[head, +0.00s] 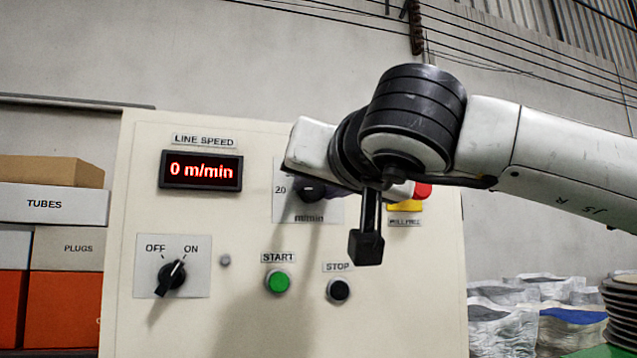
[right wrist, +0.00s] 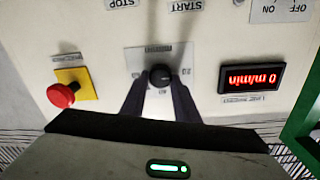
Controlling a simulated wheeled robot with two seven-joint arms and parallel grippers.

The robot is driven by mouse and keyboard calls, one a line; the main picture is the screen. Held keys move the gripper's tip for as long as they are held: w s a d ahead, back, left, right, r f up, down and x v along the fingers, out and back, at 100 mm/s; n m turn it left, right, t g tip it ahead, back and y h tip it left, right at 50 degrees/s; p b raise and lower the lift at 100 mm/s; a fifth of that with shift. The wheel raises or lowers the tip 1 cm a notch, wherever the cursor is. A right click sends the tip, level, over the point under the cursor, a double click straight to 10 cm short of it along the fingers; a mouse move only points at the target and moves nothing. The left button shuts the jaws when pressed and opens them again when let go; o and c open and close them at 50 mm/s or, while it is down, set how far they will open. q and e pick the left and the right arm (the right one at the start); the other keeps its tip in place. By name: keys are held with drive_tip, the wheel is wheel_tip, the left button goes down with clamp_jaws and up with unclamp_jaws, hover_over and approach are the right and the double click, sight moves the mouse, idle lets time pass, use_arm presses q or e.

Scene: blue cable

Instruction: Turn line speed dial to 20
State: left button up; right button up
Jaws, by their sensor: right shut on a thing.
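The line speed dial (head: 311,188) is a black knob on a light plate at the upper right of the cream panel; a "20" mark shows to its left. In the right wrist view the dial (right wrist: 160,75) sits between the tips of two dark fingers. My right gripper (right wrist: 159,82) is shut on the dial. In the head view my wrist covers part of the dial and its scale. The display (head: 201,171) reads 0 m/min in red; it also shows upside down in the right wrist view (right wrist: 251,78). My left gripper is not in view.
The red emergency button (head: 423,190) on its yellow plate is close by my right wrist. The OFF/ON switch (head: 172,275), green START button (head: 277,281) and black STOP button (head: 339,290) are lower on the panel. Boxes (head: 52,205) stand at the left.

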drive_tip(key=shift+f, duration=0.15)
drive_tip(key=o, duration=1)
drive_tip(key=shift+o, duration=0.2)
drive_tip(key=b+v, duration=0.3)
drive_tip(key=v, duration=0.7)
drive_tip(key=shift+s, duration=0.15)
